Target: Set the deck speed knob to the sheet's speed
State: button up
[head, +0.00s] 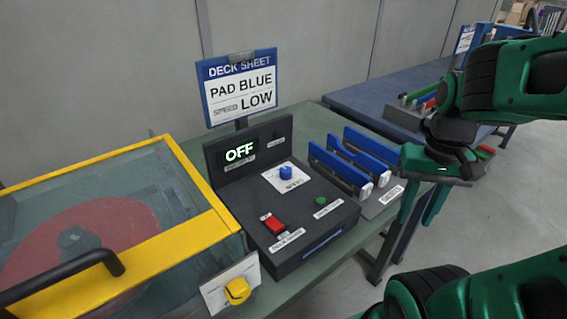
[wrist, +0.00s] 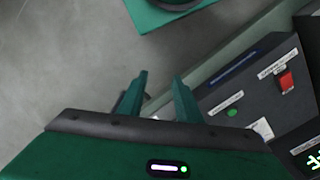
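The deck speed knob (head: 286,172) is a small blue knob on a white plate on top of the dark control box (head: 310,228). Its pointer setting is too small to read. The display (head: 240,152) on the box reads OFF. The deck sheet (head: 238,90) stands behind and reads PAD BLUE, SPEED LOW. My gripper (head: 413,222) is right of the box, apart from the knob, with its fingers pointing down. In the wrist view my gripper (wrist: 160,82) shows two parted fingers with nothing between them. There the box (wrist: 250,85) is at the right, and the knob cannot be made out.
The box also has a red rocker switch (head: 273,224) and a green button (head: 320,200). A rack with blue pads (head: 350,160) stands right of it, between knob and gripper. A yellow-framed clear cover (head: 160,260) and yellow knob (head: 237,290) are at left. Another bench (head: 360,95) is behind.

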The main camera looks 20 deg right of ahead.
jog(key=o, duration=0.4)
jog(key=shift+w, duration=0.1)
jog(key=shift+w+a+r, duration=0.15)
jog(key=shift+w+r, duration=0.3)
jog(key=shift+r, duration=0.4)
notch_tip(320, 180, up, 3)
send_over(286, 169)
jog(key=shift+n, duration=0.3)
notch_tip(286, 169, down, 10)
jog(key=shift+a+f, duration=0.1)
jog(key=c, duration=1)
